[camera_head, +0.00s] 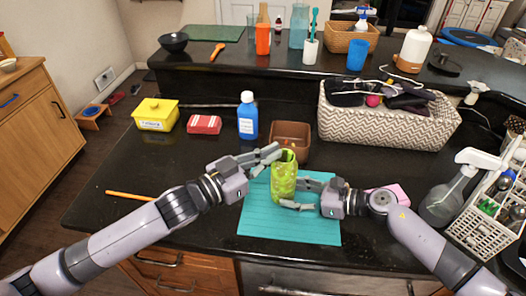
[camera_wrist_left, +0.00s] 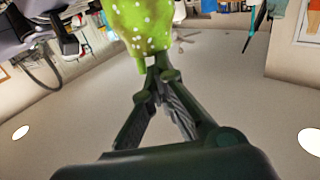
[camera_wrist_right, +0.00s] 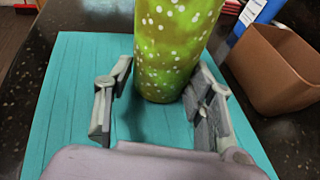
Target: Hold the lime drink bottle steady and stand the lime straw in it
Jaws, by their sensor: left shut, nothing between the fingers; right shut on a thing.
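The lime drink bottle (camera_head: 284,182) is green with pale dots and stands upright on the teal mat (camera_head: 258,218). My right gripper (camera_head: 289,195) is shut around its lower part; the right wrist view shows the bottle (camera_wrist_right: 172,45) between both fingers. My left gripper (camera_head: 277,153) is shut and empty beside the bottle's top, at its upper left. In the left wrist view its fingertips (camera_wrist_left: 160,68) meet just below the green dotted shape (camera_wrist_left: 143,25). I cannot make out the lime straw as a separate thing; the bottle's mouth is partly hidden.
A brown square container (camera_head: 290,128) stands close behind the bottle, with a blue bottle (camera_head: 248,118) to its left. A woven basket (camera_head: 385,131) is behind right. A pink block (camera_head: 398,190) and spray bottle (camera_head: 447,195) are right. An orange stick (camera_head: 129,195) lies left.

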